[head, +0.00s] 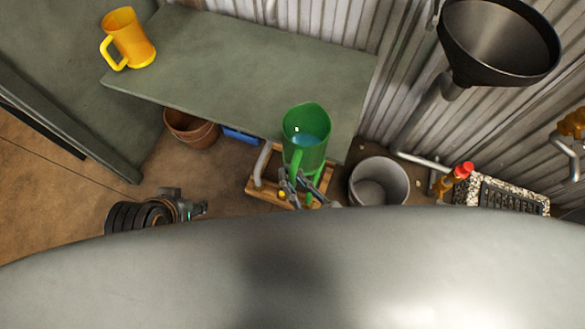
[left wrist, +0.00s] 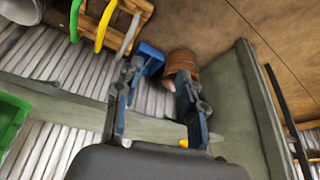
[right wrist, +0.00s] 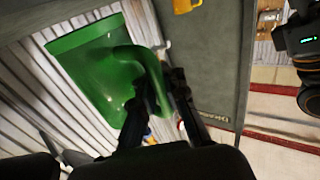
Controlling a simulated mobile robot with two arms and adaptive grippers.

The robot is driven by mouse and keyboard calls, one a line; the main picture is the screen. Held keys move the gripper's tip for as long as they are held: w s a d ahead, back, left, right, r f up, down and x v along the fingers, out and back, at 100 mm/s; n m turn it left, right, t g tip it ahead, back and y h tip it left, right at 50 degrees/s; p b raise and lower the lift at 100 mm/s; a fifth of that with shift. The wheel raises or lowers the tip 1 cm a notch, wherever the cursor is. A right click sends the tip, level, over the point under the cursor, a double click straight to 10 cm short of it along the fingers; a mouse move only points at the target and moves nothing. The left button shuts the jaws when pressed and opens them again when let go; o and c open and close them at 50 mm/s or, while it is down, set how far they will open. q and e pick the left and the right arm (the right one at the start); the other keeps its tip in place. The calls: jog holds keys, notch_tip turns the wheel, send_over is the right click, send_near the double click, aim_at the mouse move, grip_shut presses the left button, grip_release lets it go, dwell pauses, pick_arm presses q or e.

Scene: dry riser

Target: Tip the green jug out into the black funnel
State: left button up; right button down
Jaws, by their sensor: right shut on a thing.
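The green jug (head: 306,122) holds bluish liquid and looks upright in the head view, in front of the bench's near right corner. My right gripper (head: 300,188) is shut on its handle; the right wrist view shows the fingers (right wrist: 160,95) at the handle of the jug (right wrist: 90,65). The black funnel (head: 500,45) is at the upper right of the head view, by the corrugated wall, above a grey pipe. The jug is to its left, apart from it. My left gripper (head: 203,208) is at the lower left; the left wrist view shows its fingers (left wrist: 158,105) apart and empty.
A yellow jug (head: 128,40) stands on the grey-green bench (head: 225,60). Below are a terracotta pot (head: 190,128), a wooden crate (head: 262,193) and a grey bucket (head: 379,182). A red-handled tap (head: 462,170) and a drain grate (head: 510,198) are at the right.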

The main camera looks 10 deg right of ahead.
pick_arm(q)
jog(key=shift+s+a+f+g, duration=0.15)
jog(key=shift+s+g, duration=0.15)
jog(key=shift+s, duration=0.2)
pick_arm(e)
jog(key=shift+s+a, duration=0.15)
jog(key=shift+s, duration=0.1)
